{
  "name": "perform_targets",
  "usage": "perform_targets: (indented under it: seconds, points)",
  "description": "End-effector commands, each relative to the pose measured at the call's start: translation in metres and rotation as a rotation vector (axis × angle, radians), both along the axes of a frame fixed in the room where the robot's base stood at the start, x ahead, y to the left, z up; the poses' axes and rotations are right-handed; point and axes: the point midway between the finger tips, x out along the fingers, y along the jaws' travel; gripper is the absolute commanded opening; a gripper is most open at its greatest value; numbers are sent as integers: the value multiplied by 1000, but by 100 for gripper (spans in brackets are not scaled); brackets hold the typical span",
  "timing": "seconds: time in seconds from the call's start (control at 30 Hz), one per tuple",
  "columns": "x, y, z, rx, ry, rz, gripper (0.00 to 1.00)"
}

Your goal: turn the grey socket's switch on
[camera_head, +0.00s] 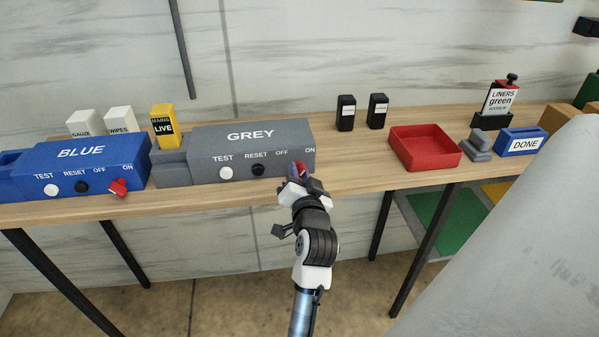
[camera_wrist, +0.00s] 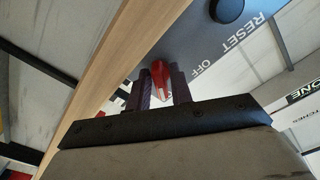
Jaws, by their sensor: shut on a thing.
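The grey socket (camera_head: 205,158) is a long grey box on the bench, marked TEST, RESET, OFF and ON on its front. Its red switch (camera_head: 300,167) is at the right end of the front, below the OFF and ON marks, mostly covered by my gripper (camera_head: 297,174). In the wrist view my gripper (camera_wrist: 161,87) has one dark finger on each side of the red switch (camera_wrist: 160,75) and is shut on it. The OFF mark shows beside the switch there; the ON mark is hidden. I cannot tell which mark the switch points to.
A blue socket (camera_head: 75,167) with its own red switch (camera_head: 118,187) stands to the left. A yellow MAINS LIVE block (camera_head: 163,120) sits at the grey socket's left end. A red tray (camera_head: 425,160) stands to the right, with clear bench between it and the grey socket.

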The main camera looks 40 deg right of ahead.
Motion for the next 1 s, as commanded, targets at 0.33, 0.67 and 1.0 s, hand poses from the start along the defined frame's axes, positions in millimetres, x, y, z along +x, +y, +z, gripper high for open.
perform_targets:
  seconds: [0.33,0.67,1.0]
  points:
    - [0,0,0,9,-6,0,0]
    - [0,0,0,9,-5,0,33]
    - [-17,10,-3,9,-5,-1,33]
